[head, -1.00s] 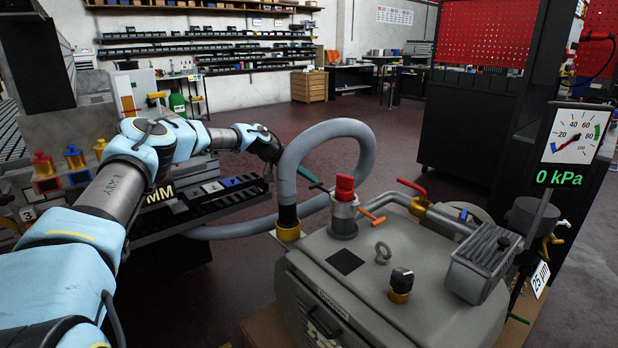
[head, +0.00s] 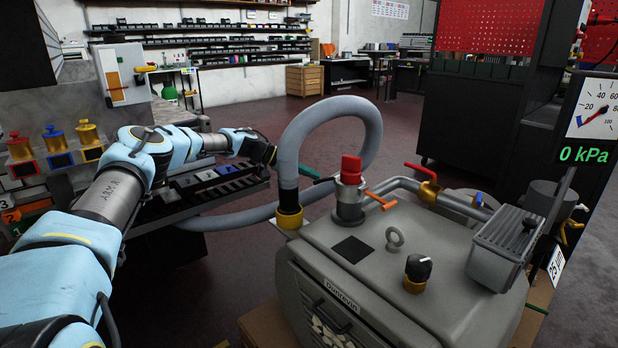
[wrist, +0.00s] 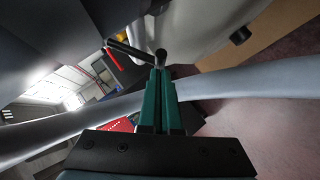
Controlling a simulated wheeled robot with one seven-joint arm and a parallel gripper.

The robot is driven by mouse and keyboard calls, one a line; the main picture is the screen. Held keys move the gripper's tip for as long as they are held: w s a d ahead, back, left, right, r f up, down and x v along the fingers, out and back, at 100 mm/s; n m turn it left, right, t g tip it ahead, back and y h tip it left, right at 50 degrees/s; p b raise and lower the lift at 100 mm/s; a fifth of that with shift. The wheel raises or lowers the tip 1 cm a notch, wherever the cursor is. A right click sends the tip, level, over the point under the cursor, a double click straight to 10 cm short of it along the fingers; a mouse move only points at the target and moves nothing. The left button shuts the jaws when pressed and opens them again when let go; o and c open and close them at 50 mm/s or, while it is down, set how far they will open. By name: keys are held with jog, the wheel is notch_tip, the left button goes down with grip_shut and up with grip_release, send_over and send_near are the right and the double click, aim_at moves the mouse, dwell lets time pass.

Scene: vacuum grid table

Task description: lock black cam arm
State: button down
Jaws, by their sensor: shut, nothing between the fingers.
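My gripper (head: 318,182) shows in the head view as teal fingers beside the grey hose loop, partly hidden by it. In the wrist view my gripper (wrist: 160,95) has its two green fingers shut together, with nothing held. A dark bar with a round end (wrist: 130,50) lies just beyond the fingertips in the wrist view. I cannot tell whether it is the black cam arm or whether the fingers touch it. I cannot pick out the black cam arm for sure in the head view.
A grey pump (head: 375,290) stands front right, with a red-topped valve (head: 351,172), an orange handle (head: 381,199) and a black knob (head: 418,267). The hose (head: 370,130) loops up by my gripper. The gauge (head: 597,108) reads 0 kPa. Red, blue and yellow plungers (head: 56,138) stand left.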

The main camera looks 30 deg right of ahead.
jog(key=shift+s+d+f+n+g+h+b, duration=0.1)
jog(key=shift+s+f+n+g+h+b, duration=0.45)
jog(key=shift+b, duration=0.8)
jog(key=shift+s+d+f+n+g+h+b, duration=0.1)
jog(key=shift+f+n+g+h+b, duration=0.2)
jog(key=shift+f+n+g+b, duration=0.65)
jog(key=shift+s+f+n+g+h+b, duration=0.2)
jog(key=shift+s+f+g+h+b, duration=0.2)
jog(key=shift+f+b, duration=0.95)
jog(key=shift+r+b, duration=0.4)
jog(key=shift+r, duration=0.05)
